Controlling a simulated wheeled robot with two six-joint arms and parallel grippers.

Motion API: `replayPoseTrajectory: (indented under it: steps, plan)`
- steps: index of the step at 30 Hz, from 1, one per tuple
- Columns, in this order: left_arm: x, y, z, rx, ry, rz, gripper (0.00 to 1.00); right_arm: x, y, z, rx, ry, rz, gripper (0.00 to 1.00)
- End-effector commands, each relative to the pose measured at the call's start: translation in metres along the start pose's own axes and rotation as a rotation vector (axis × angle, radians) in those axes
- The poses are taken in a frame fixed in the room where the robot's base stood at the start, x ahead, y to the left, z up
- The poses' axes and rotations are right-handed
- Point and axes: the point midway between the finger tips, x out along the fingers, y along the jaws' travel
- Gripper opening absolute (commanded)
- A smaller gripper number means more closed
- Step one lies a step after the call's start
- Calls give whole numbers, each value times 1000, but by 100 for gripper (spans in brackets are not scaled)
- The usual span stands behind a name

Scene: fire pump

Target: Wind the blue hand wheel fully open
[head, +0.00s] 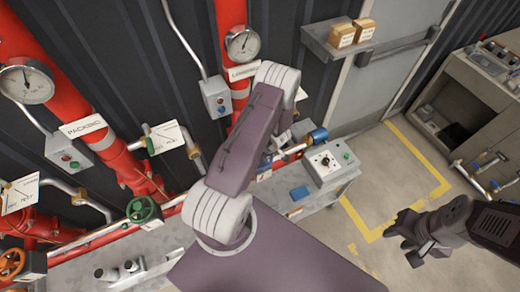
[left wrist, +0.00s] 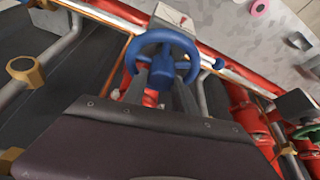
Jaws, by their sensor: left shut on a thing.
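The blue hand wheel (left wrist: 162,60) shows in the left wrist view, just beyond my left gripper (left wrist: 158,98). Much of the fingers is hidden behind the purple wrist body. In the head view my left arm covers the wheel and the left gripper, so the grip cannot be seen there. My right gripper (head: 412,240) hangs empty above the floor at the right, its dark fingers apart.
Red pipes with gauges (head: 243,44) line the dark wall. A green hand wheel (head: 144,210) and an orange hand wheel (head: 12,264) are at the left. A grey control box (head: 328,162) stands beyond my arm. A workbench (head: 480,90) is at the right; yellow-lined floor (head: 400,180) is clear.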

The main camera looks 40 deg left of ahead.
Motion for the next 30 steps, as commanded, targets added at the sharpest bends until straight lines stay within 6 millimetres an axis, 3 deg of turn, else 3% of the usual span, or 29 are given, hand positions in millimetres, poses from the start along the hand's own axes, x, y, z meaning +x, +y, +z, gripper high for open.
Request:
replayPoseTrajectory:
  steps: [3, 14, 17, 26, 30]
  plan:
    - [-4, 0, -2, -39, 2, -17, 0, -14, 0, -1, 0, 0, 0, 36]
    - [0, 0, -1, -56, 3, -23, 0, -14, 0, -1, 0, 0, 0, 36]
    - [-4, 0, -2, -79, 3, -33, 0, -22, 0, -2, 0, 0, 0, 36]
    - [-5, -1, -2, -256, 3, -106, 0, -55, -1, -6, 0, 0, 0, 36]
    - [-2, 0, -1, -399, 3, -164, 0, -58, -1, -6, 0, 0, 0, 36]
